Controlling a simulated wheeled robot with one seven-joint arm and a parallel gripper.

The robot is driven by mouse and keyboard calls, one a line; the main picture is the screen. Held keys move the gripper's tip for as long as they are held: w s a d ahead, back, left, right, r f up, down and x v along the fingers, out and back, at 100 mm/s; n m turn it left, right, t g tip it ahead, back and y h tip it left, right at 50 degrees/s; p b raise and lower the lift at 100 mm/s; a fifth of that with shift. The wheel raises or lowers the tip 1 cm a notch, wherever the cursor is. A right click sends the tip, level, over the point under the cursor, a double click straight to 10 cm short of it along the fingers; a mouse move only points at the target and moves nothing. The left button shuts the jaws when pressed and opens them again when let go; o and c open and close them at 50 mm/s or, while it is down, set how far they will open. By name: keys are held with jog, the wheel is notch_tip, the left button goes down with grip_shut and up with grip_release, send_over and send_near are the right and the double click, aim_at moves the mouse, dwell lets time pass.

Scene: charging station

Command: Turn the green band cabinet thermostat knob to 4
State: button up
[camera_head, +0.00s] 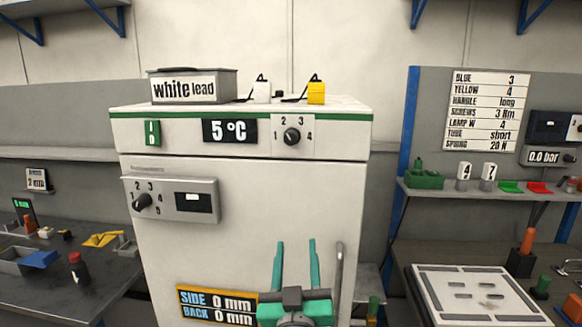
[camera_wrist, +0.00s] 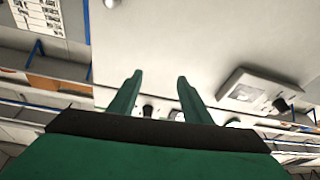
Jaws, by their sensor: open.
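The white cabinet (camera_head: 250,255) has a green band (camera_head: 180,115) along its top edge. The thermostat knob (camera_head: 292,136) is black, on a white plate marked 1 to 4 at the band's right. Its pointer direction is too small to read surely. A display (camera_head: 229,131) left of it reads 5 °C. My gripper (camera_head: 296,245) is open and empty, in front of the cabinet's lower right, well below the knob in the head view. In the wrist view my gripper (camera_wrist: 160,78) faces the cabinet front; a small dark knob-like shape shows between the fingers, but I cannot tell which it is.
A second knob (camera_head: 142,202), marked 1 to 5, sits on a grey panel at the cabinet's left. A vertical handle (camera_head: 339,275) stands right of my gripper. A white lead box (camera_head: 193,87) and a yellow plug (camera_head: 316,92) are on top. Benches flank the cabinet.

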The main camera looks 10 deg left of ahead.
jog(key=n+t, duration=0.1)
jog(key=n, duration=0.1)
send_near(291, 143)
jog(key=shift+y, duration=0.3)
jog(key=x, duration=0.9)
jog(key=shift+w, duration=0.3)
jog(key=c, duration=1)
